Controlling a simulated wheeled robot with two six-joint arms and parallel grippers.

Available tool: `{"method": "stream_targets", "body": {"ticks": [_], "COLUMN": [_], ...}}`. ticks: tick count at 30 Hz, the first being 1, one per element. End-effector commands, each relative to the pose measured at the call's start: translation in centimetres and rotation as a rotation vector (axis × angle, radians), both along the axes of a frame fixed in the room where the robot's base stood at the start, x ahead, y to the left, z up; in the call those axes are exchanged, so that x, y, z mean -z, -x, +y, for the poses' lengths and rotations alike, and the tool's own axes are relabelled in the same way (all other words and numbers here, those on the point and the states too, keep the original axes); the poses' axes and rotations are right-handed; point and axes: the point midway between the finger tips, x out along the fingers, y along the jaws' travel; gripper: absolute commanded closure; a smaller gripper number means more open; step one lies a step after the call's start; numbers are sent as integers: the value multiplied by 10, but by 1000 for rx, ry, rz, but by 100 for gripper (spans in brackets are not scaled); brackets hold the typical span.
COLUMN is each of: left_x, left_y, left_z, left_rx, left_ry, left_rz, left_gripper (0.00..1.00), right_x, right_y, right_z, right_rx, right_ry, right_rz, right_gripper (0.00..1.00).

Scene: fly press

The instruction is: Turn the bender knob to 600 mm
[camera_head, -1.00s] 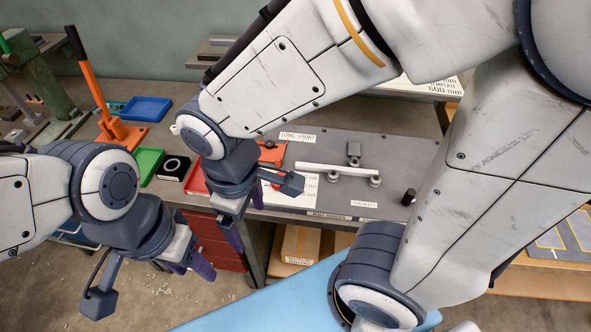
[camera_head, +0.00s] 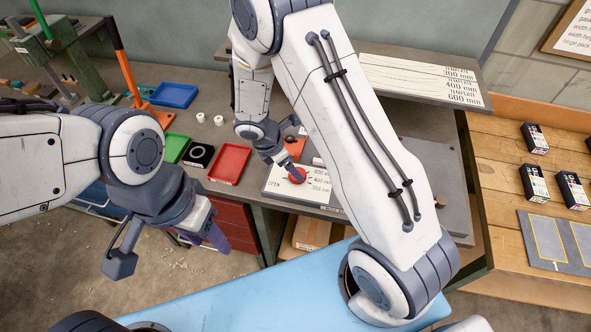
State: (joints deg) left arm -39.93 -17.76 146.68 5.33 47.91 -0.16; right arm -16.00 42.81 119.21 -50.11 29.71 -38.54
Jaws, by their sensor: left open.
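The bender knob (camera_head: 297,175) is red. It sits on a white dial plate (camera_head: 281,188) at the front of the bench. The plate reads OPEN at left, with several millimetre marks at right, including 400 and 300. My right gripper (camera_head: 289,164) is at the knob from above and behind, touching or very close. Its fingers are too small and covered to tell whether they grip. The knob's pointer is not clear. My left gripper (camera_head: 213,232) is open and empty in front of the bench, left of the knob.
A red tray (camera_head: 229,164), a green tray (camera_head: 174,147) and a blue tray (camera_head: 173,95) lie left of the knob. My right arm covers much of the grey bender plate (camera_head: 437,160).

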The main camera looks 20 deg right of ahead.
Motion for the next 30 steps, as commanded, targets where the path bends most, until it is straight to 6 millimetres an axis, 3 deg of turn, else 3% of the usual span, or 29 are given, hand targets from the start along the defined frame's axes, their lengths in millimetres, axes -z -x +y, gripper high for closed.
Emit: {"method": "stream_targets", "body": {"ticks": [3, 9, 20, 24, 27, 30], "left_x": [-1, -1, -1, -1, -1, -1], "left_y": [0, 0, 0, 0, 0, 0], "left_z": [0, 0, 0, 0, 0, 0], "left_rx": [0, 0, 0, 0, 0, 0], "left_ry": [0, 0, 0, 0, 0, 0], "left_rz": [0, 0, 0, 0, 0, 0], "left_gripper": [50, 50, 50, 50, 50, 50], "right_x": [21, 40, 45, 45, 45, 45], "right_y": [-1, -3, -4, -4, -4, -4], "right_z": [-9, -17, -18, -18, -18, -18], "right_rx": [1, 2, 1, 1, 1, 4], "right_ry": [2, 1, 0, 0, 0, 0], "right_rz": [4, 0, -2, -2, -2, -2], "right_gripper": [6, 6, 6, 59, 92, 92]}}
